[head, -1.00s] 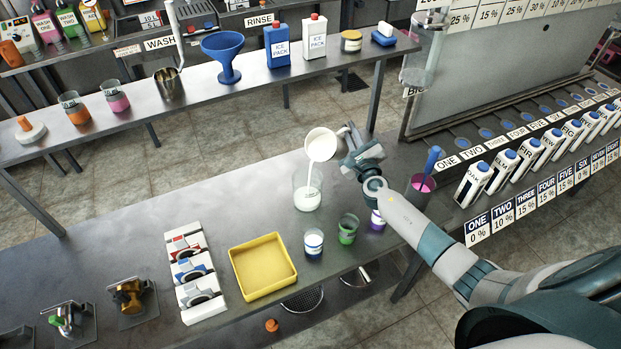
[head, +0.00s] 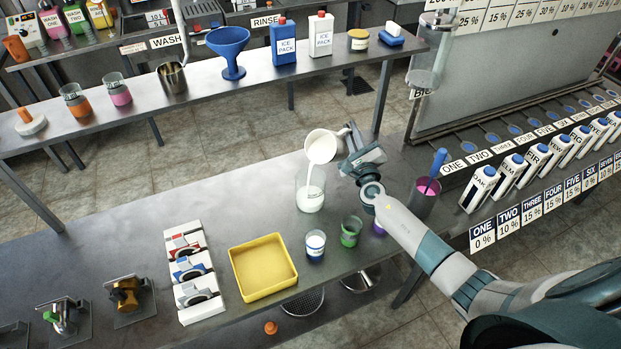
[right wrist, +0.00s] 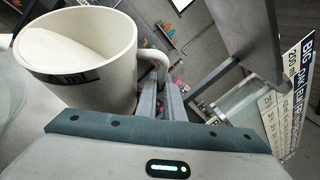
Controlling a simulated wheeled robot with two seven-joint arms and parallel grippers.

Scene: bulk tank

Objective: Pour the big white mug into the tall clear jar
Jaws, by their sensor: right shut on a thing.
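The big white mug (head: 322,146) is tilted to the left above the tall clear jar (head: 310,193), and white liquid runs from its rim into the jar. The jar stands upright on the near bench with white liquid in its lower part. My right gripper (head: 352,143) is shut on the mug's handle, to the right of the jar. In the right wrist view the mug (right wrist: 85,60) fills the upper left, with white liquid up near its rim and its handle between the fingers (right wrist: 160,95). My left gripper is not in view.
A small blue-labelled cup (head: 315,245), a green cup (head: 350,231) and a purple cup (head: 379,227) stand in front of the jar. A yellow tray (head: 263,267) lies to their left. A magenta container (head: 424,198) stands right of my arm. The bench left of the jar is clear.

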